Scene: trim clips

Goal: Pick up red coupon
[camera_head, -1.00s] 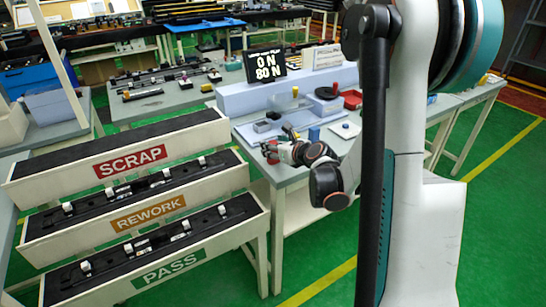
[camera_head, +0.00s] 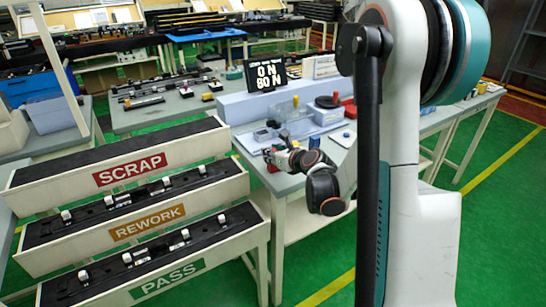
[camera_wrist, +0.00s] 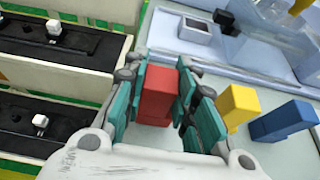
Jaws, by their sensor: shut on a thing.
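The red coupon (camera_wrist: 156,93) is a small red block. In the wrist view it stands between the two teal-padded fingers of my gripper (camera_wrist: 161,100), which is shut on it. Whether its base touches the table is hard to tell. In the head view my gripper (camera_head: 268,160) is small at the left edge of the work table, and a bit of red shows at its fingertips. A yellow block (camera_wrist: 240,105) and a blue block (camera_wrist: 283,121) are to the right of the gripper in the wrist view, apart from it.
The SCRAP, REWORK (camera_head: 146,222) and PASS trays with dark strips stand left of the table. A pale blue raised fixture (camera_head: 240,107) with a display (camera_head: 265,73) is behind the gripper. The blue block (camera_head: 314,142) stands close right of my wrist.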

